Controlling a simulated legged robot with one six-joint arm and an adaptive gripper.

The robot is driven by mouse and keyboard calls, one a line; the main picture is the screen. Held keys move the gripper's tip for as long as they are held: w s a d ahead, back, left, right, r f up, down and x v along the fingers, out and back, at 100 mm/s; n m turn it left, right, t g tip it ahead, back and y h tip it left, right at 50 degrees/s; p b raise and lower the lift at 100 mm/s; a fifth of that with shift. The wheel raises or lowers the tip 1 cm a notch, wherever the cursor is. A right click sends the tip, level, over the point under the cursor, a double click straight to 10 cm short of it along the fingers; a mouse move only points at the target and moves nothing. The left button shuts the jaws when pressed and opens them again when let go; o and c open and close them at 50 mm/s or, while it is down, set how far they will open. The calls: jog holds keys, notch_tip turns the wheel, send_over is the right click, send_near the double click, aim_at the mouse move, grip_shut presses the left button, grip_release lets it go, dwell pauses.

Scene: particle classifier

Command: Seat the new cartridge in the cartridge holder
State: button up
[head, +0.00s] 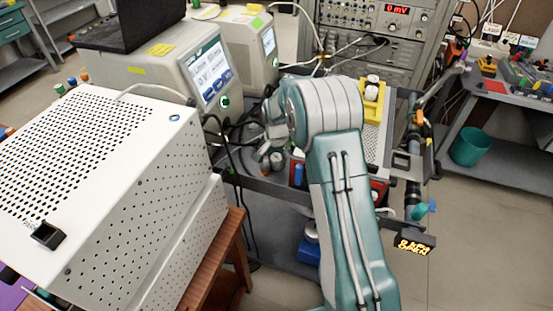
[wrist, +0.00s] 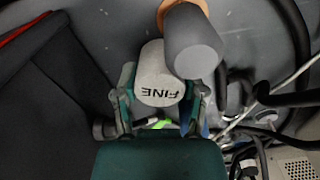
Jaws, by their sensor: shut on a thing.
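A pale cylinder marked "FINE" (wrist: 160,78), which looks like the new cartridge, sits between the two fingers of my gripper (wrist: 163,92) in the wrist view. My gripper is shut on it. A dark grey cylinder (wrist: 192,45) with a copper-coloured ring (wrist: 178,8) at its far end overlaps the cartridge's upper right edge in that view. I cannot tell whether they touch, or whether the ring is part of the cartridge holder. In the head view my arm hides most of the gripper and what it holds.
Small grey cylinders (head: 277,160) and a blue one (head: 298,175) stand near my wrist on the cart. A yellow rack (head: 372,105) holds white pieces. A white perforated housing (head: 110,190) fills the left. Black cables (wrist: 280,98) run close right of the gripper.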

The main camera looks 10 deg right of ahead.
jog(key=o, duration=1.1)
jog(key=shift+o, duration=0.2)
